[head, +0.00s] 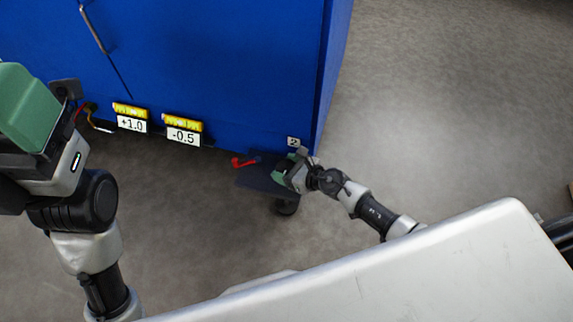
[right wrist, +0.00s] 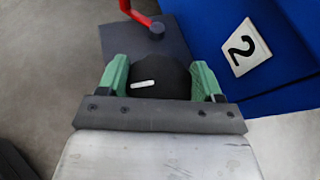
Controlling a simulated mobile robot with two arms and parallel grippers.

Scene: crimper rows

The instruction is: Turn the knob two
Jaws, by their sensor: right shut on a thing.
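The black round knob (right wrist: 160,82) with a white mark shows in the right wrist view between the two green fingers of my right gripper (right wrist: 160,88). The fingers are shut on its sides. The white mark lies almost level across the picture. A white label "2" (right wrist: 245,47) is on the blue face beside it; the label also shows in the head view (head: 293,142). In the head view my right gripper (head: 281,172) is at the dark plate (head: 249,180) below the label, and it hides the knob. My left gripper (head: 28,108) is large at the left; its fingertips' gap is not clear.
A blue cabinet (head: 230,60) fills the upper left. Two displays read +1.0 (head: 132,124) and -0.5 (head: 184,136). A red handle (head: 240,162) sits on the dark plate near the knob. Grey floor (head: 440,110) at the right is clear.

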